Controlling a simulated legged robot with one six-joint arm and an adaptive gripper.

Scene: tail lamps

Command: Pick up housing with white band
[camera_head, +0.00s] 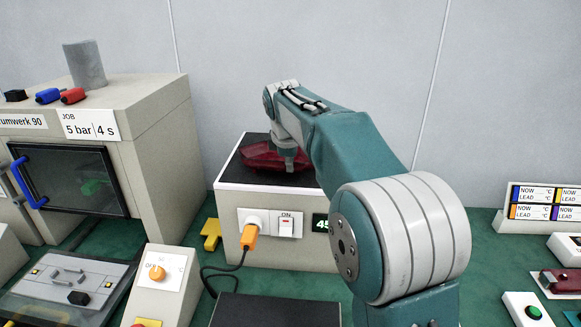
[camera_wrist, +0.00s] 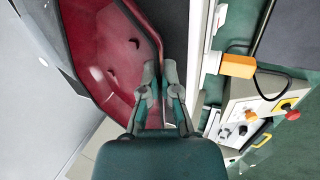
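A glossy dark red lamp part (camera_head: 262,157) lies on the black top of a beige heater box. It also fills the upper left of the wrist view (camera_wrist: 95,60), showing a curved shell with a raised rim. My gripper (camera_head: 288,160) is lowered at its near side. In the wrist view my gripper's fingers (camera_wrist: 160,75) are close together, with the part's rim between them; they appear shut on it. I see no white band on this part, so I cannot tell whether it is the named housing.
The heater box (camera_head: 285,250) has a switch and an orange plug with a cable. A beige cabinet (camera_head: 155,150) stands close on the left. A dark red piece (camera_head: 563,281) sits on a small fixture at far right. Control boxes crowd the front of the green table.

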